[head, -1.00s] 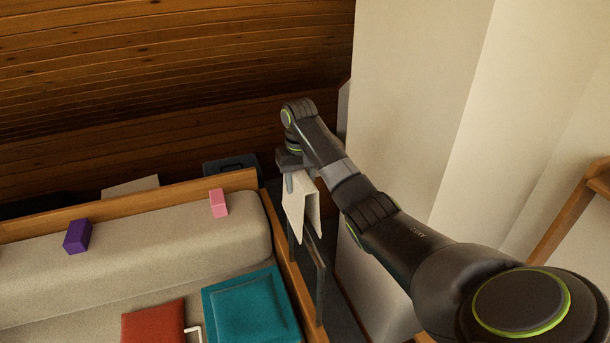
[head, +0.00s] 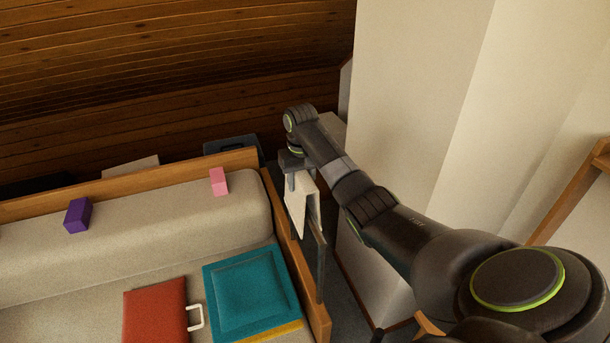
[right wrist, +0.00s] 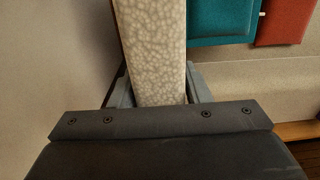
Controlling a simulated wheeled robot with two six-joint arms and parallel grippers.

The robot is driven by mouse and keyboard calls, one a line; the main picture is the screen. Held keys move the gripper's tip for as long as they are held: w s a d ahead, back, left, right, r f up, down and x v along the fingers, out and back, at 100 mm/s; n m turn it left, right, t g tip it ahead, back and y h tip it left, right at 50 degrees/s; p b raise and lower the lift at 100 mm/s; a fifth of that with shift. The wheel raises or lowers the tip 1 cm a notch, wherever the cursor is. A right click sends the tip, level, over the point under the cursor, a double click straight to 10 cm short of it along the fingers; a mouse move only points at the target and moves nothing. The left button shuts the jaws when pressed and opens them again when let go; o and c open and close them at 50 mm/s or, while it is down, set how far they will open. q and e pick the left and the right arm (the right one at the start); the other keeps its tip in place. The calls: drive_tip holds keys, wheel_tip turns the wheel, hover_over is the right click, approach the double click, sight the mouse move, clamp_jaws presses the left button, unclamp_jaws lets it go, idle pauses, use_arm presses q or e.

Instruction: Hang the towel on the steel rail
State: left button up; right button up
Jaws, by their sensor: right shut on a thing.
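The pale towel (head: 297,208) hangs folded from my right gripper (head: 291,180) in the head view, beside the wooden end of the sofa. In the right wrist view the towel (right wrist: 152,50) is a pale mottled strip between the two fingers of the right gripper (right wrist: 157,92), which is shut on it. A dark rail-like bar (head: 320,268) runs along the outside of the sofa end, its far part close to or behind the towel. I cannot tell whether the towel touches or straddles it. My left gripper is not in view.
The beige sofa (head: 140,232) holds a purple block (head: 77,215), a pink block (head: 219,182), a teal cushion (head: 250,283) and a red case-like thing (head: 155,310) with a white handle. A cream wall (head: 400,120) stands close to the right of my arm.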

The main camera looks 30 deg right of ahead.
drive_tip(key=shift+f+b, duration=1.7)
drive_tip(key=shift+f, duration=2.45)
drive_tip(key=o, duration=1.4)
drive_tip(key=shift+c, duration=0.2)
wheel_tip(320, 180, up, 10)
drive_tip(key=shift+f+b, duration=0.1)
drive_tip(key=shift+b, duration=0.8)
wheel_tip(320, 180, up, 6)
drive_tip(key=p, duration=0.4)
drive_tip(key=shift+s+d+f, duration=0.1)
drive_tip(key=shift+f, duration=0.05)
drive_tip(key=shift+r+p, duration=1.05)
